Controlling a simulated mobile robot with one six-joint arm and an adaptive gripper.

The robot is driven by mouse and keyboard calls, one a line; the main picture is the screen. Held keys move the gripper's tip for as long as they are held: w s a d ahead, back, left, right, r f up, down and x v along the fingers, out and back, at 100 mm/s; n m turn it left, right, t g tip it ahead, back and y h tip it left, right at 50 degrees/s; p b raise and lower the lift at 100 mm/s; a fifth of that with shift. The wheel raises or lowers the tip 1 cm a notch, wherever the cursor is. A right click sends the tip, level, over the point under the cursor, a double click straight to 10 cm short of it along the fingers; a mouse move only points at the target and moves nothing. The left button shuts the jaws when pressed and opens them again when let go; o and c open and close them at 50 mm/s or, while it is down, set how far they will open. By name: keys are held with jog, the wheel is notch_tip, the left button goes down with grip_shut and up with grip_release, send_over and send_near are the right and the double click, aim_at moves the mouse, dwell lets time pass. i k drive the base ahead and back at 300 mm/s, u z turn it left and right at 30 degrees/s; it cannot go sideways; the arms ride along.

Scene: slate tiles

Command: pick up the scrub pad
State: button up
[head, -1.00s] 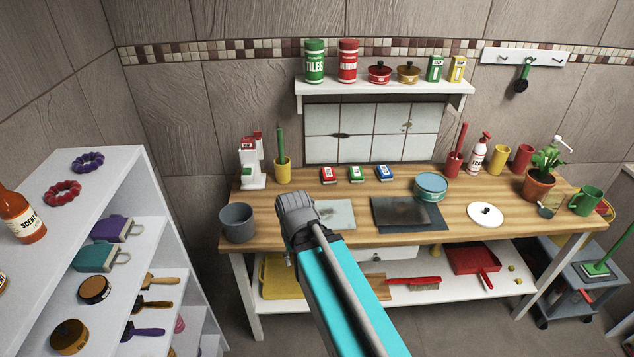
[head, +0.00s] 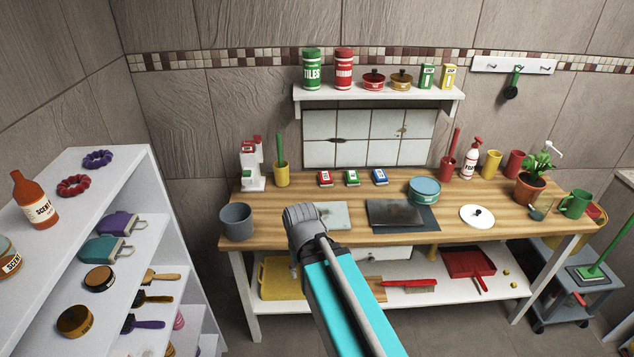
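I cannot pick out a scrub pad with certainty in the head view. Three small boxes or pads, red (head: 325,179), green (head: 352,178) and blue (head: 379,177), lie in a row near the back of the wooden table (head: 290,208). My gripper (head: 304,222) is at the end of my arm, over the table's front left part, right of the grey cup. I see it from behind; its fingers are hidden, so I cannot tell whether it is open or holds anything.
A grey cup (head: 237,221), pale plate (head: 333,216), dark slab (head: 394,212), blue tin (head: 425,189) and white lid (head: 477,215) occupy the table. A white shelf unit (head: 172,240) stands at left. A wall shelf (head: 380,98) hangs above.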

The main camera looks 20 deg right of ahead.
aim_at(325, 177)
jog(key=z, duration=0.1)
jog(key=i, duration=0.95)
jog(key=u, duration=0.05)
